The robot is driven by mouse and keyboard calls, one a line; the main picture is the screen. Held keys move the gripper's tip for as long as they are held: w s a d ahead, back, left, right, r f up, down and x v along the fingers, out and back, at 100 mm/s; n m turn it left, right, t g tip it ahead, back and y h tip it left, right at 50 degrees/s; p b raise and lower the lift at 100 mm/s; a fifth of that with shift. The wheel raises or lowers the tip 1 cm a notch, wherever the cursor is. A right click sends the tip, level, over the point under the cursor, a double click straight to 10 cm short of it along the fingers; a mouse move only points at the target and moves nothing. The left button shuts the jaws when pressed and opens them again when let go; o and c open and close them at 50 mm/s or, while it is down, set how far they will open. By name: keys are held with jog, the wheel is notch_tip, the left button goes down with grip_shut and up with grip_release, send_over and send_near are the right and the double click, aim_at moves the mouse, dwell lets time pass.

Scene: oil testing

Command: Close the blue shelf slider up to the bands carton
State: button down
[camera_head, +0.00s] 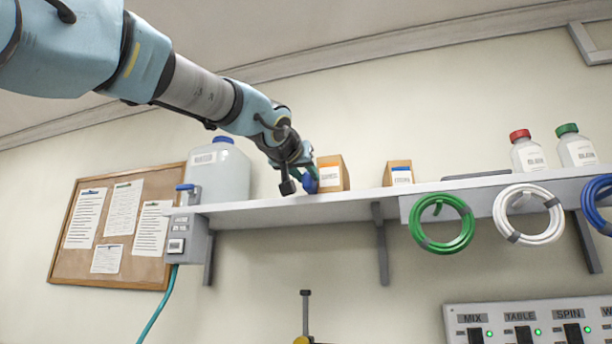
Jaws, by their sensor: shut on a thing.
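My gripper (300,178) is at the shelf (345,204), reaching in from the upper left. It is shut on the blue slider (309,184), of which only a small part shows past the fingers. An orange-brown carton (333,173) with a white label stands on the shelf just right of the slider. In this view the slider overlaps the carton's left edge; I cannot tell whether they touch. A second, smaller carton (398,173) stands farther right. The label words are too small to read surely, so I cannot tell which is the bands carton.
A large translucent jug (222,172) with a blue cap stands left of my gripper. Two white bottles, red-capped (528,154) and green-capped (577,148), stand at the right. Green (441,245) and white (528,238) hose coils hang at the shelf front. The shelf between the cartons is clear.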

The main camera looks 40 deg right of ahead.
jog(key=shift+w+a+f+b, duration=0.1)
jog(key=shift+w+b, duration=0.05)
jog(key=shift+b, duration=0.15)
jog(key=shift+w+a, duration=0.2)
jog(key=shift+w, duration=0.15)
jog(key=shift+s+d, duration=0.1)
jog(key=shift+s, duration=0.05)
jog(key=c, duration=0.6)
grip_release()
jog(key=b+v, duration=0.4)
jog(key=v, duration=0.7)
